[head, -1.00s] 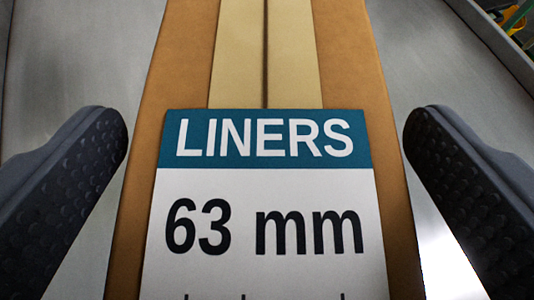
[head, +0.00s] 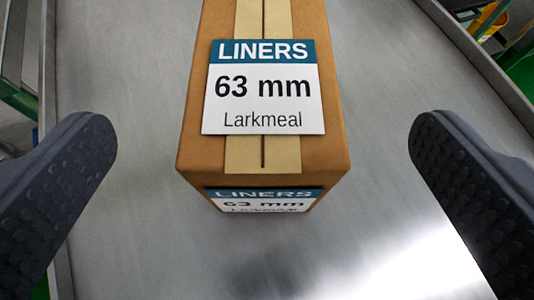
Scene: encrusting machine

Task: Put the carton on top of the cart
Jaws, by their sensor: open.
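The carton (head: 193,146) is a brown taped box with a white and teal label reading "LINERS 63 mm Larkmeal" on its top and a second such label on its near face. It sits upright on a grey metal surface (head: 130,230) with a raised rim, which may be the cart's top. My gripper (head: 262,140) is open, with one dark studded finger at each side of the picture. The carton lies ahead between the fingers, with clear gaps on both sides, and neither finger touches it. The carton's far end is cut off by the top edge.
The metal surface has a raised rim (head: 478,58) on the right and another edge (head: 48,90) on the left. Bare metal lies around the carton's near end. Green framework (head: 18,95) stands beyond the left edge, and a yellow item (head: 490,20) beyond the right.

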